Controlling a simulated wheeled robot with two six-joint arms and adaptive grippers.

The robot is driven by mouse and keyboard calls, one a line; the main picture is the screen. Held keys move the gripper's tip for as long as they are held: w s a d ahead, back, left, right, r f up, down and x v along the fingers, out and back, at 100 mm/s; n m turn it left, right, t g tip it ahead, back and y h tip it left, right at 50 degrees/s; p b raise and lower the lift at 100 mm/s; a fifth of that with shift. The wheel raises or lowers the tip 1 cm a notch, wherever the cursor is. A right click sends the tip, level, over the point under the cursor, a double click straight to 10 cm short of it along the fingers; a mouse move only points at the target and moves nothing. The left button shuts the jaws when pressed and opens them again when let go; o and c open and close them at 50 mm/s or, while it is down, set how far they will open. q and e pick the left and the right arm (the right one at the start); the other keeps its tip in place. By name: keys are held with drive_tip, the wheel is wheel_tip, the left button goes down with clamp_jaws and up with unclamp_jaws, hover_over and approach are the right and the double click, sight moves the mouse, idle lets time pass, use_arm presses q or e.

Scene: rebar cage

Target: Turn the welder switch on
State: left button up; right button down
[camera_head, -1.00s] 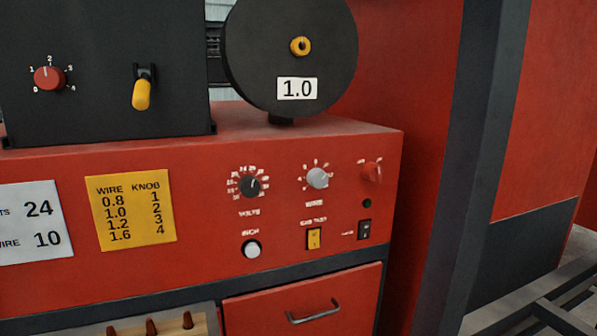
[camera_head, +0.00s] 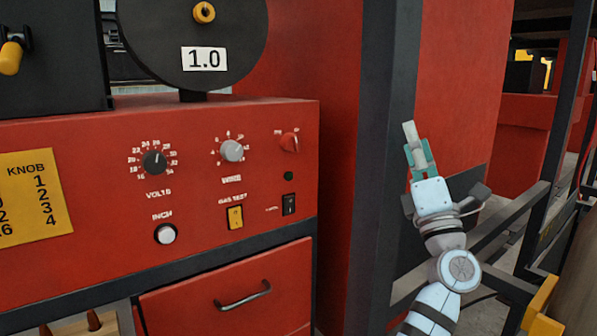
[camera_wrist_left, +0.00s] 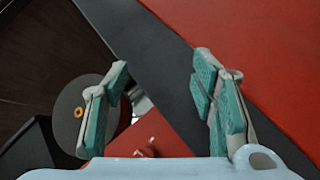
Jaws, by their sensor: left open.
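The red welder panel (camera_head: 110,190) fills the left of the head view. At its right end are a red rotary switch (camera_head: 289,142), a small dark green lamp (camera_head: 288,176) and a black rocker switch (camera_head: 289,205). Their small labels are too blurred to read, so I cannot tell which is the welder switch. My left gripper (camera_head: 416,150) is raised to the right of the panel, in front of the dark post, apart from the switches. In the left wrist view its teal-padded fingers (camera_wrist_left: 160,75) are spread with nothing between them. My right gripper is not in view.
The dark upright post (camera_head: 385,190) stands just behind my left gripper. Left of the switches are a volts dial (camera_head: 154,162), a grey knob (camera_head: 232,151), a white button (camera_head: 165,234) and a yellow switch (camera_head: 235,217). A drawer handle (camera_head: 243,296) juts out below. Metal rails lie at right.

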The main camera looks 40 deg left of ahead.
use_arm(q)
drive_tip(key=s+a+r+n+g+y, duration=0.3)
drive_tip(key=s+r+n+g+y, duration=0.3)
drive_tip(key=n, duration=0.4)
drive_tip(key=n+g+h, duration=0.7)
drive_tip(key=n, duration=0.5)
approach(297, 144)
drive_tip(key=p+x, duration=0.3)
drive_tip(key=x, duration=0.6)
drive_tip(key=shift+a, duration=0.35)
drive_tip(key=shift+w+a, duration=0.1)
drive_tip(key=shift+w, duration=0.05)
drive_tip(key=shift+c, duration=0.3)
drive_tip(key=c, duration=1.1)
